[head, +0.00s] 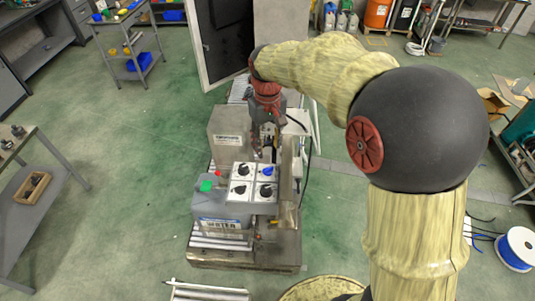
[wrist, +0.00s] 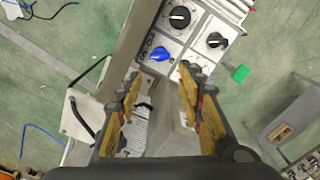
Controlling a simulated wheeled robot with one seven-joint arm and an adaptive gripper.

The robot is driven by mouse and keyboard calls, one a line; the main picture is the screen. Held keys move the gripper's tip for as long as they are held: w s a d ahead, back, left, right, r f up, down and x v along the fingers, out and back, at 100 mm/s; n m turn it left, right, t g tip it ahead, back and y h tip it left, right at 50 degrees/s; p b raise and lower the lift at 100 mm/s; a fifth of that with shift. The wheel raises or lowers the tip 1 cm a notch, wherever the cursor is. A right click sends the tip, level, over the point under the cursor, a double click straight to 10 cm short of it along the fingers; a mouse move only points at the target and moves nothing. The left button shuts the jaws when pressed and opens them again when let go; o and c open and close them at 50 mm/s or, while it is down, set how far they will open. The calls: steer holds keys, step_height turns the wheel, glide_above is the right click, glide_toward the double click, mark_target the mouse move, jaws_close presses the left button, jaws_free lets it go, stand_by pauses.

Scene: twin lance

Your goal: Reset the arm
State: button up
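My gripper (head: 268,139) hangs at the end of my arm over the back part of a grey machine in the head view. In the wrist view my gripper (wrist: 158,92) shows two wooden-looking fingers spread well apart, with nothing between them. The machine's control panel (head: 253,184) carries several black knobs and one blue knob (head: 269,171). The blue knob also shows in the wrist view (wrist: 160,54), beyond the fingertips and apart from them. A green button (head: 206,186) and a red button (head: 218,173) sit left of the panel.
The machine's base (head: 245,258) stands on a green floor with free room to its left. A grey table (head: 35,200) with a wooden tray stands at far left. A cart (head: 130,45) is at back left. A blue cable reel (head: 516,248) lies at right.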

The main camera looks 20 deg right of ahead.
steer(key=shift+r, duration=0.9)
steer(key=shift+w, duration=0.1)
steer(key=s+f+t+b, duration=0.2)
steer(key=s+b, duration=0.5)
steer(key=s, duration=0.5)
steer(key=s+f+m+t+b, duration=0.1)
steer(key=s+f+t+b, duration=0.2)
steer(key=s, duration=0.9)
step_height(320, 180, down, 2)
steer(key=b, duration=0.4)
steer(key=shift+f+m+t+b, duration=0.15)
steer(key=shift+m+t+b, duration=0.15)
